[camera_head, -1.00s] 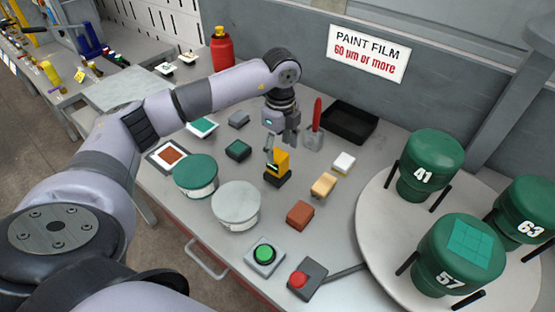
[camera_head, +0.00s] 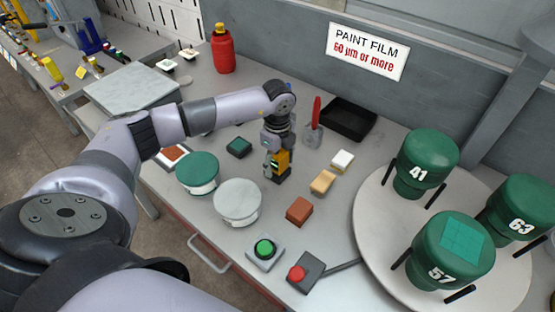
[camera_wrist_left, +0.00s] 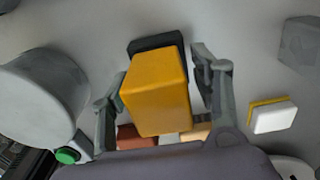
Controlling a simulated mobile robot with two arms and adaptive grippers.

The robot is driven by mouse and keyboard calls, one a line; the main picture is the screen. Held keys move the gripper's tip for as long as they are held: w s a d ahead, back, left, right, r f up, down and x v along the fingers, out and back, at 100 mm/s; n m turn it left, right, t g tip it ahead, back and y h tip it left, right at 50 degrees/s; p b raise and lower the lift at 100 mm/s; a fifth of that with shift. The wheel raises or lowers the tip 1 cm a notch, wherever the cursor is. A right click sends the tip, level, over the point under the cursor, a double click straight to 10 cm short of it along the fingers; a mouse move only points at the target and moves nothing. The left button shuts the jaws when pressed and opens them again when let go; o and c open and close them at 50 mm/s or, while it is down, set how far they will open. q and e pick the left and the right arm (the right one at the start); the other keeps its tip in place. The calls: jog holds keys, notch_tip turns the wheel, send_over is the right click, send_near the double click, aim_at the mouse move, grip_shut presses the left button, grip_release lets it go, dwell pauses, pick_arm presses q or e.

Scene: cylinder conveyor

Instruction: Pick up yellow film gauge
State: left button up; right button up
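The yellow film gauge (camera_head: 282,159) stands upright on its black base on the table, below the end of my left arm. In the left wrist view the gauge (camera_wrist_left: 155,95) fills the space between my fingers. My left gripper (camera_head: 275,165) is lowered over the gauge and is open, with one finger on each side of it. In the wrist view a gap shows between the gauge and the right finger. The left finger is close to the gauge's side, and I cannot tell if it touches. My right gripper is not in view.
Near the gauge are a tan block (camera_head: 322,182), a white block (camera_head: 343,161), a brown block (camera_head: 299,210) and a white-grey can (camera_head: 236,202). A red-handled tool (camera_head: 315,125) stands behind. A turntable (camera_head: 368,215) bears green numbered cylinders at the right.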

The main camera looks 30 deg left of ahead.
pick_arm(q)
jog(key=c, duration=1.1)
jog(key=shift+c, duration=0.2)
jog(key=shift+r, duration=0.1)
notch_tip(320, 180, up, 20)
jog(key=b, duration=0.3)
jog(key=o, duration=0.7)
jog(key=c, duration=0.5)
